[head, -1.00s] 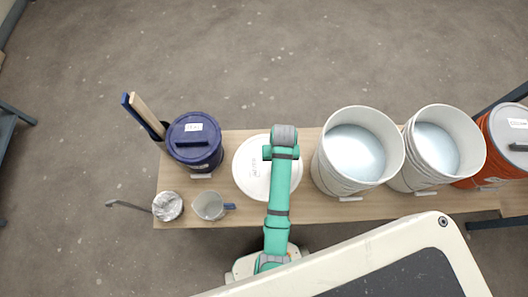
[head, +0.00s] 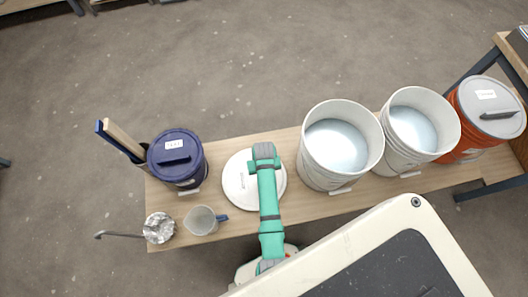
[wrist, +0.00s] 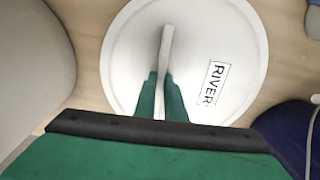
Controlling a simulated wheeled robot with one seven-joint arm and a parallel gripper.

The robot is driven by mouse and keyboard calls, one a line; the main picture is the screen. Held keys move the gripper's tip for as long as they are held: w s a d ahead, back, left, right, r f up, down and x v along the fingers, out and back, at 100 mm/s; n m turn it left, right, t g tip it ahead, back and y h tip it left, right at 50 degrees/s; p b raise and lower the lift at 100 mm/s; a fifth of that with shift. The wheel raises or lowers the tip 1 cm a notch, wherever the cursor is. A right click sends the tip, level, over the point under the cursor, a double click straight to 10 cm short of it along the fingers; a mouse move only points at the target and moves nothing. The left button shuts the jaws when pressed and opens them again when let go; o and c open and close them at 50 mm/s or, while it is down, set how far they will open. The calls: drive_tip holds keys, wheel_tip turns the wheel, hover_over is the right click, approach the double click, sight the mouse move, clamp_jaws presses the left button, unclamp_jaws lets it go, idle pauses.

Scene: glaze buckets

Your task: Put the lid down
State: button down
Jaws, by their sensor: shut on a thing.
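The white round lid (head: 236,195) lies level over the wooden table, between the blue bucket and the nearer white bucket. In the wrist view the lid (wrist: 125,60) fills the middle, with a raised bar handle (wrist: 166,42) and a label reading RIVER (wrist: 213,83). My gripper (wrist: 160,80) is shut on the handle, one green finger on each side. In the head view my arm covers the lid's right part and hides the grip. I cannot tell whether the lid's underside touches the table.
The blue lidded bucket (head: 178,158) stands left, two open white buckets (head: 340,145) (head: 420,130) of pale liquid stand right, and an orange bucket (head: 485,120) beyond. A pitcher (head: 202,220) and a metal ladle cup (head: 158,228) sit at the front left. Bare wood (head: 225,147) shows around the lid.

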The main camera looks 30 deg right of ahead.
drive_tip(key=shift+f, duration=0.15)
drive_tip(key=c, duration=1.8)
unclamp_jaws()
drive_tip(key=shift+w, duration=0.1)
drive_tip(key=shift+c, duration=0.2)
wheel_tip(320, 180, up, 12)
